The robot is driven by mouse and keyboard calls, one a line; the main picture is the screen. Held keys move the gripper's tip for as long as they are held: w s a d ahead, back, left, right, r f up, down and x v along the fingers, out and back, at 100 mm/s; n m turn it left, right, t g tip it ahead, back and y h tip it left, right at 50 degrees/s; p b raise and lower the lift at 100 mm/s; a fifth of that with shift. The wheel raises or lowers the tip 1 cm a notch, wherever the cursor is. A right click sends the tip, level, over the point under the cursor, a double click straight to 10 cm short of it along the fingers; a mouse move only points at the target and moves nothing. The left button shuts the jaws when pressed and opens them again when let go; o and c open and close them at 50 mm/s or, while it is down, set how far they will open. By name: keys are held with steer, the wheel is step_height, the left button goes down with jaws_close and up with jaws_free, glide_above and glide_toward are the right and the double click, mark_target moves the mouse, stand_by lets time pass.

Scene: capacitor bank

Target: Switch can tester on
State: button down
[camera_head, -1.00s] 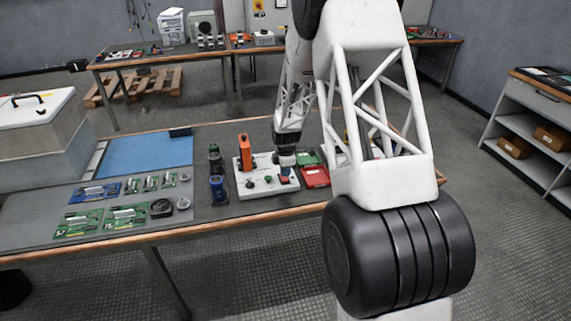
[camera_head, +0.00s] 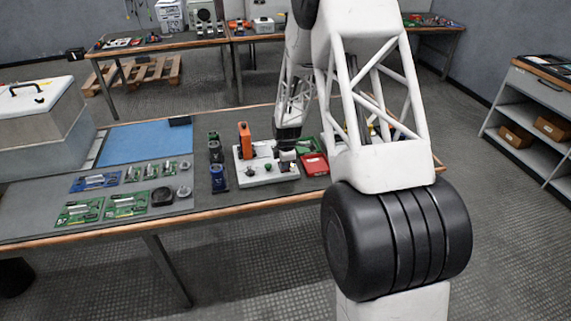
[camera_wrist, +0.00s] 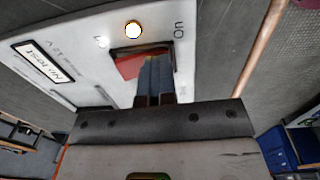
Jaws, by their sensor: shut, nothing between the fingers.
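The can tester is a white box (camera_head: 265,175) on the near bench, with an orange block (camera_head: 244,138) standing on it. In the wrist view its white panel (camera_wrist: 85,50) shows a red rocker switch (camera_wrist: 128,66) in a dark frame, with "On" printed on the right. A small round lamp (camera_wrist: 133,30) beside the switch looks bright white with an orange rim. My gripper (camera_wrist: 155,68) is shut and empty. Its fingertips are over the "On" side of the rocker and hide that half; whether they touch it is unclear. In the head view my gripper (camera_head: 287,154) is at the tester's right end.
A red tray (camera_head: 314,164) and a green tray (camera_head: 308,145) lie right of the tester. Dark and blue cylindrical cans (camera_head: 218,178) stand on its left. Green circuit boards (camera_head: 80,211) and a blue mat (camera_head: 145,144) lie farther left.

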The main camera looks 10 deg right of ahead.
steer(key=shift+s+f+t, duration=0.15)
steer(key=shift+f+t, duration=0.15)
steer(key=shift+f, duration=0.05)
steer(key=shift+s+f, duration=0.15)
steer(key=shift+f, duration=0.15)
steer(key=shift+s+f, duration=0.15)
steer(key=shift+f, duration=0.05)
steer(key=shift+r, duration=0.15)
steer(key=shift+w+r, duration=0.2)
steer(key=shift+r, duration=0.7)
steer(key=shift+r, duration=0.25)
steer(key=shift+r, duration=0.15)
step_height(320, 180, up, 13)
steer(key=s, duration=0.2)
steer(key=shift+s, duration=0.35)
